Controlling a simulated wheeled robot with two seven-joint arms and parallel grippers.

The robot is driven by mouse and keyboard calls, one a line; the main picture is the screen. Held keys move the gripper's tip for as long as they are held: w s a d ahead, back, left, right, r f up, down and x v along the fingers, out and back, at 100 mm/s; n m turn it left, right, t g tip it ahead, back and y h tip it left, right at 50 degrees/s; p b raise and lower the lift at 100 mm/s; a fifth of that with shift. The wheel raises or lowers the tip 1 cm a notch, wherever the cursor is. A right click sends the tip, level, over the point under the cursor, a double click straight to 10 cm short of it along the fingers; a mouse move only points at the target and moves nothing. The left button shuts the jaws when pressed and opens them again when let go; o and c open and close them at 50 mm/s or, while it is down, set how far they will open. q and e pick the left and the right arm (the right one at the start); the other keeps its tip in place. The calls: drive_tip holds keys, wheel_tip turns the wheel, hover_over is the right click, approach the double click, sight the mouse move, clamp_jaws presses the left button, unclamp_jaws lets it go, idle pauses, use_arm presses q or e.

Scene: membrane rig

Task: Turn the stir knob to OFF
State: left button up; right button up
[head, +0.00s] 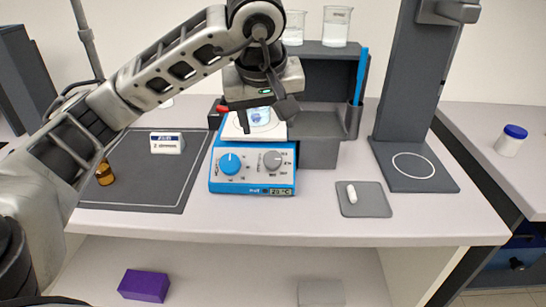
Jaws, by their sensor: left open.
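The blue hotplate stirrer (252,188) stands on the bench with two knobs on its front. The left one is a blue knob (230,164) and the right one is a grey knob (272,160). Their labels are too small to read, so I cannot tell by lettering which is the stir knob. A small display (281,191) sits below them.
A dark mat (125,185) on the left holds a small white labelled box (167,143) and an amber vial (104,173). A grey pad with a white stir bar (352,194) lies to the right, before a grey stand (412,165). A blue pen (361,75) stands behind.

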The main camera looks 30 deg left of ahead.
sight(272, 158)
use_arm(q)
drive_tip(key=x, duration=1.2)
drive_tip(key=shift+w+f, duration=0.1)
drive_tip(key=shift+f, duration=0.25)
drive_tip(key=c, duration=1)
